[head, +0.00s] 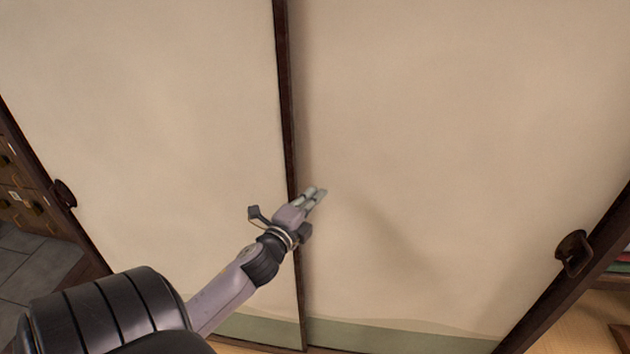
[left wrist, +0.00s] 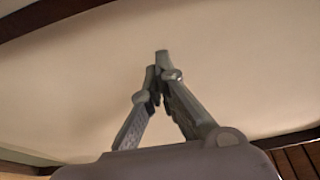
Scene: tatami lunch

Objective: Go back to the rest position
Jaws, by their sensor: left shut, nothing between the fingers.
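My left gripper (head: 316,195) reaches in from the lower left in the head view, in front of two cream sliding door panels. It is shut and empty, close to the dark upright frame strip (head: 287,110) between the panels. In the left wrist view its fingers (left wrist: 158,62) come together at the tips, with a cream panel (left wrist: 230,60) behind them. I cannot tell whether it touches the panel. My right gripper is in neither view.
The left panel (head: 150,110) and right panel (head: 450,120) fill most of the head view. A dark round handle (head: 573,252) is at the right edge and another (head: 64,193) at the left edge. A wooden drawer cabinet (head: 22,195) and grey floor tiles (head: 35,265) show at far left.

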